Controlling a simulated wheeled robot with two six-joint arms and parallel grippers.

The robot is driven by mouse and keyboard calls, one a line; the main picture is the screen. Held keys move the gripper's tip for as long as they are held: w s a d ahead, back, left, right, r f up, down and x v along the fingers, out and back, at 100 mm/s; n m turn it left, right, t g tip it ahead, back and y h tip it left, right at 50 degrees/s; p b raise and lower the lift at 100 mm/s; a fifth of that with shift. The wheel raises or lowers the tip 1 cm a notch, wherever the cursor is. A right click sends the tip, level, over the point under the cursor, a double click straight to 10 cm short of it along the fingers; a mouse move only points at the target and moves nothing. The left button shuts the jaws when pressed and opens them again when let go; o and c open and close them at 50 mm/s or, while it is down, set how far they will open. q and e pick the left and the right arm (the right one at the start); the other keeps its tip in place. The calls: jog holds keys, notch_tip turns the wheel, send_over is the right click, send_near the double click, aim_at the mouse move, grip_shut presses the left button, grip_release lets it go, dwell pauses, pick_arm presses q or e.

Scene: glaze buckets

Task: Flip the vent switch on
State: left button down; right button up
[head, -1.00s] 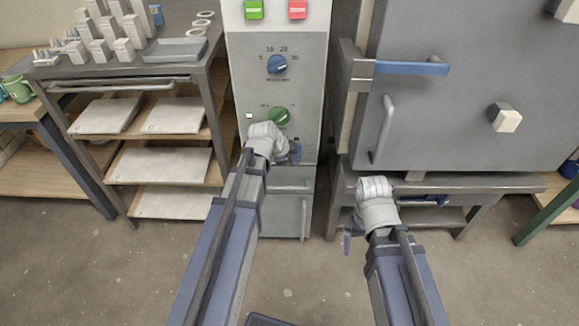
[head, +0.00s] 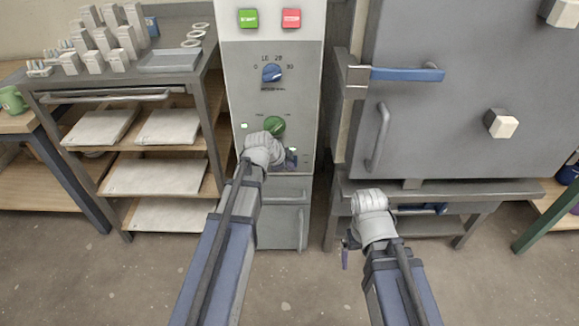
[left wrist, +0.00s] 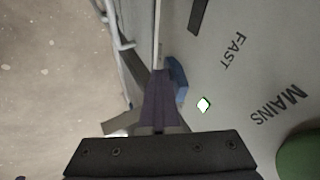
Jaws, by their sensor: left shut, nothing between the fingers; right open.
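The grey control panel (head: 300,100) stands upright in front of me. A blue piece (left wrist: 177,84), which looks like the vent switch, sticks out from the panel in the left wrist view, near the word FAST. A small white light with a green edge (left wrist: 203,104) is beside it. My left gripper (head: 289,160) is shut and empty at the lower part of the panel, with its purple fingers (left wrist: 160,103) right by the blue piece. I cannot tell whether they touch. The fingers partly hide the blue piece. My right gripper (head: 346,250) is open, low in front of the kiln stand.
A green knob (head: 274,126), a blue dial (head: 272,73), a green button (head: 248,18) and a red button (head: 291,18) are higher on the panel. A shelf rack (head: 215,110) stands left, a grey kiln (head: 460,110) with handles right.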

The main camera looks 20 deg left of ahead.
pick_arm(q)
jog(key=shift+r+p, duration=0.75)
jog(key=shift+r, duration=0.05)
pick_arm(e)
jog(key=shift+r, duration=0.8)
